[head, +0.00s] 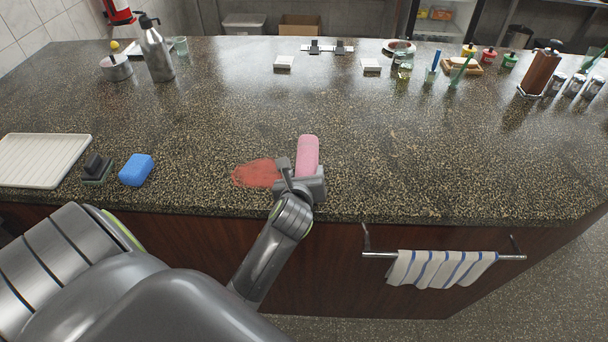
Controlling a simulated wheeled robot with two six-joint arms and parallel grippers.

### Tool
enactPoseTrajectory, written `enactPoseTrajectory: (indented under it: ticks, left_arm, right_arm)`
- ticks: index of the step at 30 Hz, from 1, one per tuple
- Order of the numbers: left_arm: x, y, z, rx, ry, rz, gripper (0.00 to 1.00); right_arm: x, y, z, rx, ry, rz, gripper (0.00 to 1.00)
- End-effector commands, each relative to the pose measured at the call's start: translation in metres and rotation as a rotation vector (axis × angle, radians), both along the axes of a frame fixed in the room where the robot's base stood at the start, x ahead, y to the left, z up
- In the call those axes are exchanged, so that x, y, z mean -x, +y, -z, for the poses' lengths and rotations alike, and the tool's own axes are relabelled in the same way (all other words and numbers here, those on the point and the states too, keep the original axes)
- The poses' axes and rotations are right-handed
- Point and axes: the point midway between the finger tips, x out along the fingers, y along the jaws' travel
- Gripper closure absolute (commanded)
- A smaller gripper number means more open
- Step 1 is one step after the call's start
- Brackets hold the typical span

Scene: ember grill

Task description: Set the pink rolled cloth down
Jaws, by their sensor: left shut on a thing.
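The pink rolled cloth (307,154) is at the front middle of the speckled counter (420,150) in the head view. My left gripper (302,178) is shut on its near end, and the cloth points away from me. I cannot tell whether the cloth touches the counter or is held just above it. A red-orange smear (257,173) lies on the counter just left of the gripper. My right gripper is out of view.
A blue sponge (136,170), a dark scrubber (97,170) and a white tray (42,160) lie at the left. A striped towel (440,268) hangs on the front rail. Bottles and small containers stand along the back. The counter right of the cloth is clear.

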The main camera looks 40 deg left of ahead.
Motion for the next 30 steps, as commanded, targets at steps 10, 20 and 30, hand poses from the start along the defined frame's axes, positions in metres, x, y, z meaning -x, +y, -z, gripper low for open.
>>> enactPoseTrajectory:
  ticks: [10,20,30]
  left_arm:
    - [-0.0002,-0.0003,0.0037,0.000,-0.001,0.001,0.66]
    - [-0.0002,-0.0002,0.0053,0.001,-0.001,0.001,0.20]
    - [-0.0007,0.0020,-0.0030,0.000,0.000,0.000,0.20]
  right_arm:
    - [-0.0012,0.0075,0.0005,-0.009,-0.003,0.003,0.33]
    - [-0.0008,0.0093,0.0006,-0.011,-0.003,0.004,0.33]
    - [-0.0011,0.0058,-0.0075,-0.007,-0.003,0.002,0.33]
